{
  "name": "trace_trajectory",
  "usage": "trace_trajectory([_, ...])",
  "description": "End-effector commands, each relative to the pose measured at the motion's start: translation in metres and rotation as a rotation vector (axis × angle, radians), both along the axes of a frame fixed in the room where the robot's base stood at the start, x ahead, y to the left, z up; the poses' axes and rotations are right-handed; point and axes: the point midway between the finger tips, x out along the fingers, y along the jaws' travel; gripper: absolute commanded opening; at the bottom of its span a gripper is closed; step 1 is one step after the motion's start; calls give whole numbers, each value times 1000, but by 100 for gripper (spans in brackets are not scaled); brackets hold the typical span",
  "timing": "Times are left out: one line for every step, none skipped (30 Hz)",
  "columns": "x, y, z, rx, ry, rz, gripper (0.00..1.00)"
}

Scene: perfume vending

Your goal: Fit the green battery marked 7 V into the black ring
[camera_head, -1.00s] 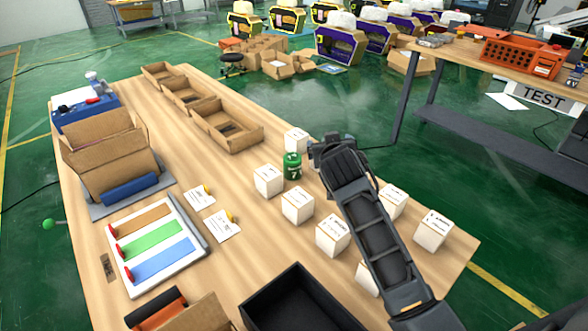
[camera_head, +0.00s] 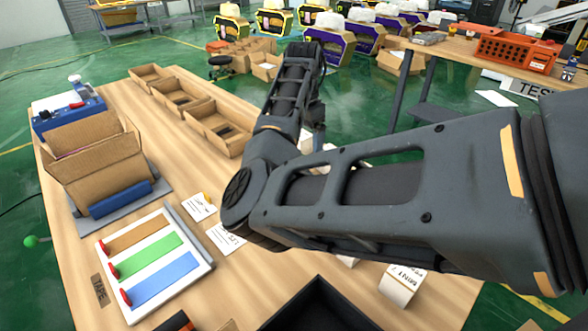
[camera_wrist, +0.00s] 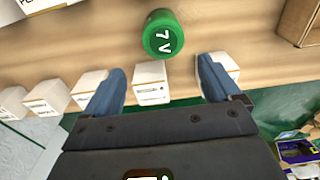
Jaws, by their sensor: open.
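The green battery (camera_wrist: 162,35) shows in the wrist view with "7 V" on its end face, at the top centre. My gripper (camera_wrist: 160,65) is open and empty, its two blue fingers apart below the battery in that picture. The battery lies roughly in line with the gap between them, beyond the fingertips. In the head view my arm hides the battery, and the gripper's fingers cannot be made out. I cannot make out the black ring in either view.
White boxes (camera_wrist: 150,82) stand near the battery. The head view shows another white box (camera_head: 402,284), a black tray (camera_head: 318,309), a panel with coloured strips (camera_head: 205,266), an open carton (camera_head: 94,170) and cardboard trays (camera_head: 216,127) along the table's far side.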

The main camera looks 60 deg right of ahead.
Motion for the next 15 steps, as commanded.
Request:
trace_trajectory([4, 3, 2, 29, -5, -6, 90])
trace_trajectory([5, 5, 3, 41, -5, -9, 90])
trace_trajectory([6, 7, 3, 52, -5, -12, 90])
trace_trajectory([6, 8, 3, 57, -5, -13, 90])
trace_trajectory([6, 8, 2, 61, -5, -13, 90])
trace_trajectory([6, 8, -1, 63, -4, -13, 90])
trace_trajectory([6, 9, -4, 63, -4, -13, 90])
trace_trajectory([6, 9, -8, 62, -4, -13, 90])
trace_trajectory([6, 9, -12, 62, -3, -13, 90])
trace_trajectory([6, 9, -15, 62, -4, -13, 90])
trace_trajectory([6, 9, -18, 61, -3, -13, 90])
trace_trajectory([7, 9, -21, 60, -4, -13, 90])
trace_trajectory([7, 9, -24, 60, -4, -13, 90])
trace_trajectory([7, 10, -27, 61, -4, -12, 90])
trace_trajectory([8, 10, -31, 61, -4, -12, 90])
